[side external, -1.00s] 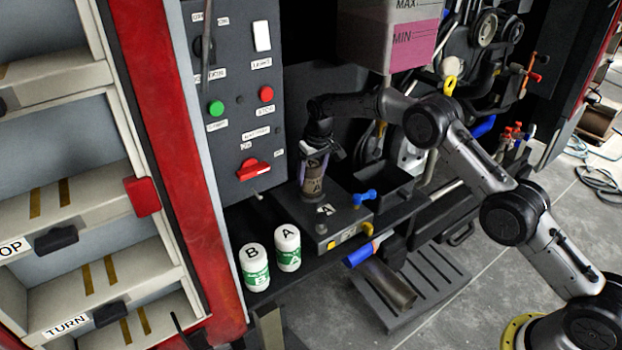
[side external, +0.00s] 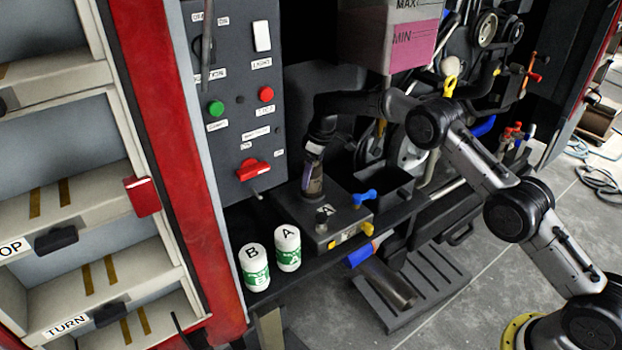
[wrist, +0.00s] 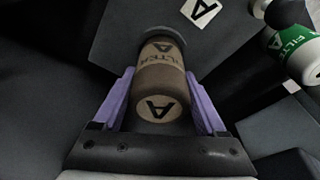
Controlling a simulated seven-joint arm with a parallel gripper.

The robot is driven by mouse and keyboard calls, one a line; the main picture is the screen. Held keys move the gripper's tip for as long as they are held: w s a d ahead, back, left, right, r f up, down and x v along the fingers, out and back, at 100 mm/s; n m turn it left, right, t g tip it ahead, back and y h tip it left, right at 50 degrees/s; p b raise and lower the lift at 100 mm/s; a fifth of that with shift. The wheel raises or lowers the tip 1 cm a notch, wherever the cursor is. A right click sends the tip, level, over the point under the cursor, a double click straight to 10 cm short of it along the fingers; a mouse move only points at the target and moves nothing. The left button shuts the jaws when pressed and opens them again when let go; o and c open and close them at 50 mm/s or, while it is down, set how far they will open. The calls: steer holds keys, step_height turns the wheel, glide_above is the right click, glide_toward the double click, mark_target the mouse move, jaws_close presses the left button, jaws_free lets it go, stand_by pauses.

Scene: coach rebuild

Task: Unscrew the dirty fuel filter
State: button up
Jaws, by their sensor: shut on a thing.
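The dirty fuel filter, a brown cylinder marked A and FILTER (wrist: 160,78), sits between my gripper's two purple fingers in the wrist view. My gripper (side external: 313,186) is shut on it, and the fingers and wrist hide most of it in the side view.
Two white-and-green filters, B (side external: 254,267) and A (side external: 288,248), stand on the ledge at the front left. A blue-handled valve (side external: 364,197) and a yellow one (side external: 367,230) are on the block's right. An open black bin (side external: 385,188) lies behind. A control panel (side external: 236,110) rises at left.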

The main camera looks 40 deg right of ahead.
steer(key=shift+w+r, duration=0.1)
steer(key=shift+r, duration=0.05)
steer(key=n, duration=0.5)
steer(key=shift+r+g+y, duration=0.15)
steer(key=shift+g+y, duration=0.15)
steer(key=shift+y, duration=0.1)
steer(key=shift+r+n, duration=0.1)
steer(key=shift+n, duration=0.4)
